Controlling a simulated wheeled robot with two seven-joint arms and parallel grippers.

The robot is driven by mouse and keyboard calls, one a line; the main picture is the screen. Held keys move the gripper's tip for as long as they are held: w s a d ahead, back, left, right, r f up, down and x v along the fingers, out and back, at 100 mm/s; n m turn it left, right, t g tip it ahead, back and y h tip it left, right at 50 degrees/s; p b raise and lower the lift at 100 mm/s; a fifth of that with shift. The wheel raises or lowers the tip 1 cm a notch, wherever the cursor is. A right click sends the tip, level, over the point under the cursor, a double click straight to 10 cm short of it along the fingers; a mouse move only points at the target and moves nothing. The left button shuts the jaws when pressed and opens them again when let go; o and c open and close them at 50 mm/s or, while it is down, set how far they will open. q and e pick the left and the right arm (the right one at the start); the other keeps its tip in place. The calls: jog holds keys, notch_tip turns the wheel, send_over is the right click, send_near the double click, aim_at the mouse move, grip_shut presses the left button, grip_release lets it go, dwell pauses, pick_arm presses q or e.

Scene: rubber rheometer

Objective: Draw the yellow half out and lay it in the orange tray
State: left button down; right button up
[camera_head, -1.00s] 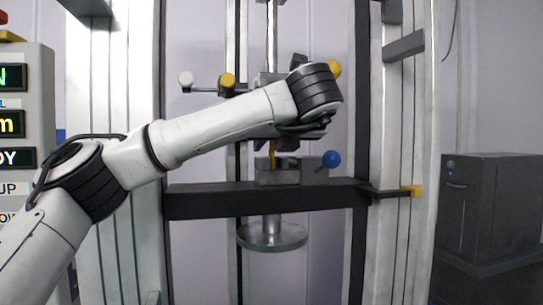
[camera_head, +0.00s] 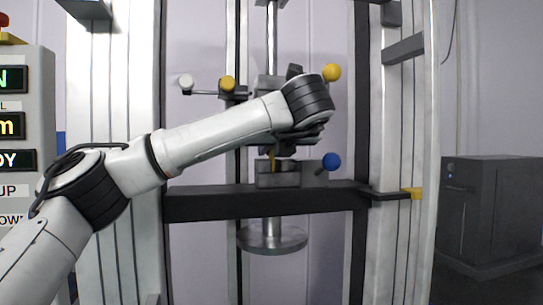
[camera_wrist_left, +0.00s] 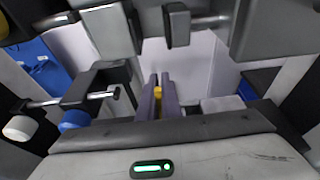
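The yellow half (camera_head: 272,164) is a thin upright strip standing at the lower clamp (camera_head: 278,180), with only a short piece showing under my gripper. In the left wrist view its yellow end (camera_wrist_left: 158,91) lies between my two purple fingers. My left gripper (camera_head: 284,150) is directly above the lower clamp, mostly hidden by my wrist in the head view. In the left wrist view its fingers (camera_wrist_left: 160,95) are close together on either side of the yellow strip. I cannot tell whether they press on it. The orange tray and my right gripper are not in view.
A dark crossbeam (camera_head: 220,205) carries the lower clamp, which has a blue-knobbed handle (camera_head: 331,161). Above are yellow knobs (camera_head: 332,72) and a white knob (camera_head: 186,81). Pale frame posts (camera_head: 400,130) stand on both sides. A dark cabinet (camera_head: 490,210) stands at right.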

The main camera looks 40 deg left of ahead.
pick_arm(q)
jog(key=shift+r+b, duration=0.15)
jog(key=shift+b, duration=0.15)
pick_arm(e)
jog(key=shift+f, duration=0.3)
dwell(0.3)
